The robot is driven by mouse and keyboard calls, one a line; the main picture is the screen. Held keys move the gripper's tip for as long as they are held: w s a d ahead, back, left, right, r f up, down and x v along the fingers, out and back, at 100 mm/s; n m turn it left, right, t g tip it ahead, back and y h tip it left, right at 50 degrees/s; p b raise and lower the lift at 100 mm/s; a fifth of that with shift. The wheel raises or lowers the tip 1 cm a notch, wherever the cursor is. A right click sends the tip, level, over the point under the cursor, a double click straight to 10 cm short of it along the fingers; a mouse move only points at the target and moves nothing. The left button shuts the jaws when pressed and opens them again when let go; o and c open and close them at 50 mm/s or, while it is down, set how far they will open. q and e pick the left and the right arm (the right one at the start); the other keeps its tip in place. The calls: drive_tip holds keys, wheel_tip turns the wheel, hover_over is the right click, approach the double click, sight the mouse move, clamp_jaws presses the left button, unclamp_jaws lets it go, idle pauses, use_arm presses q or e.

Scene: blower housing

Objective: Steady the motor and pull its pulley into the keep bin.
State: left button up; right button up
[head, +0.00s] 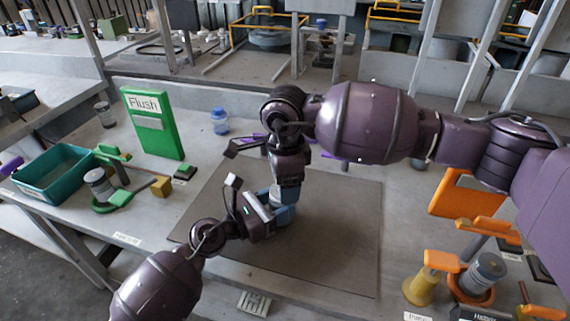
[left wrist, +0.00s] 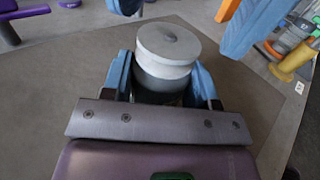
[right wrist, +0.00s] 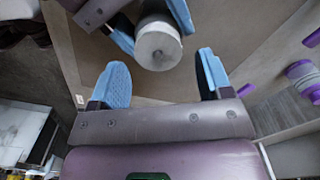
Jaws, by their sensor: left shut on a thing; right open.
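The motor (left wrist: 162,82) is a grey cylinder standing on the brown mat, with a wider round disc (left wrist: 168,42) on top that looks like the pulley. My left gripper (head: 268,212) is shut on the motor, one blue finger on each side of it, as the left wrist view shows. My right gripper (right wrist: 162,78) is open and empty. Its blue fingers are above and beside the motor, apart from it; the disc (right wrist: 158,46) shows just beyond the gap between them. In the head view the grippers hide most of the motor.
A teal bin (head: 28,183) stands at the left; I cannot tell whether it is the keep bin. A green "Flush" board (head: 153,122) and a blue-capped jar (head: 220,122) stand behind. Orange holders (head: 440,262) are at the right. The mat (head: 345,225) is clear right of the grippers.

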drive_tip(key=shift+f, duration=0.8)
drive_tip(key=c, duration=1.1)
drive_tip(key=shift+r, duration=0.1)
drive_tip(key=shift+r, duration=0.25)
drive_tip(key=shift+r, duration=0.35)
drive_tip(key=shift+r, duration=0.6)
drive_tip(key=shift+r, duration=1.9)
use_arm(q)
drive_tip(key=o, duration=1.4)
drive_tip(key=shift+c, duration=0.2)
